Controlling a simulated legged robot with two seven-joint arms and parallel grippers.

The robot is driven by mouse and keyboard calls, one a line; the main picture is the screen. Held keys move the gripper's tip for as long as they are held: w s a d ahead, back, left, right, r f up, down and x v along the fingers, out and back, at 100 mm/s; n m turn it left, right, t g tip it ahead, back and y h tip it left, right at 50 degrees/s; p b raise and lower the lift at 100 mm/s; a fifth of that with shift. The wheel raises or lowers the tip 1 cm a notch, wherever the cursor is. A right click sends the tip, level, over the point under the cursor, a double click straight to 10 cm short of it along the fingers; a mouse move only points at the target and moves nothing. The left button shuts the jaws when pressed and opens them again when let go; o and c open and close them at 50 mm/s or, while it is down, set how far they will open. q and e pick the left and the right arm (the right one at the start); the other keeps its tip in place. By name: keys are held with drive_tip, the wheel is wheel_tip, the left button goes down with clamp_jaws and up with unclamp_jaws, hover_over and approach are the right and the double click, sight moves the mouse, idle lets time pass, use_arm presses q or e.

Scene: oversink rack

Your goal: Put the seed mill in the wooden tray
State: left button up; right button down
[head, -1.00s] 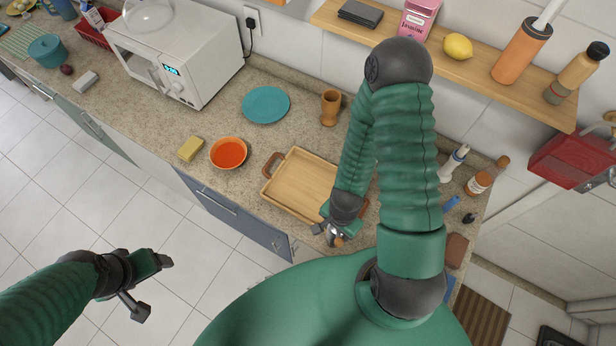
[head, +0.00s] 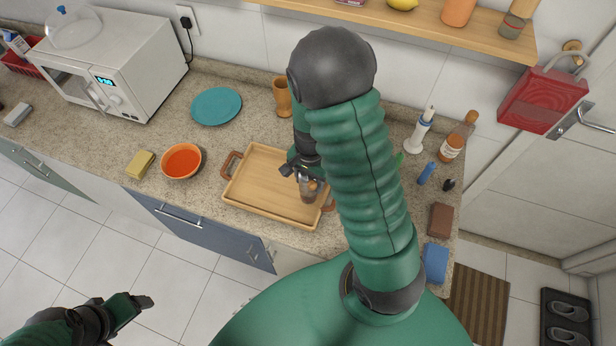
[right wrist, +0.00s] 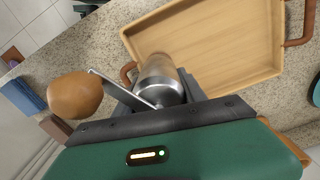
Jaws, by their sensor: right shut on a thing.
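The seed mill (head: 308,192) is a small grinder with a dark see-through body, a metal top and a crank with a wooden knob. My right gripper (head: 302,172) is shut on it over the right part of the wooden tray (head: 250,192). In the right wrist view the mill (right wrist: 158,78) sits between the fingers, with its knob (right wrist: 76,95) out to the left and the tray (right wrist: 215,45) beyond. I cannot tell whether the mill touches the tray floor. My left gripper (head: 140,302) is empty, with its fingers apart, over the floor at lower left.
An orange bowl (head: 181,161), a yellow sponge (head: 140,164) and a teal plate (head: 217,106) lie left of the tray. A wooden cup (head: 282,97) stands behind it. Bottles, a brown block (head: 441,219) and a blue sponge (head: 436,262) are at right. The rest of the tray is bare.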

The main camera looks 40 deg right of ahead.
drive_tip(key=w+f, duration=0.1)
drive_tip(key=w+d+f+p, duration=0.1)
drive_tip(key=d+f, duration=0.1)
drive_tip(key=shift+w+f, duration=0.25)
drive_tip(key=shift+w, duration=0.15)
drive_tip(key=shift+a+f, duration=0.1)
drive_tip(key=shift+f, duration=0.15)
drive_tip(key=c, duration=0.7)
unclamp_jaws()
drive_tip(key=shift+o, duration=0.2)
wheel_tip(320, 180, up, 12)
drive_tip(key=b, duration=0.1)
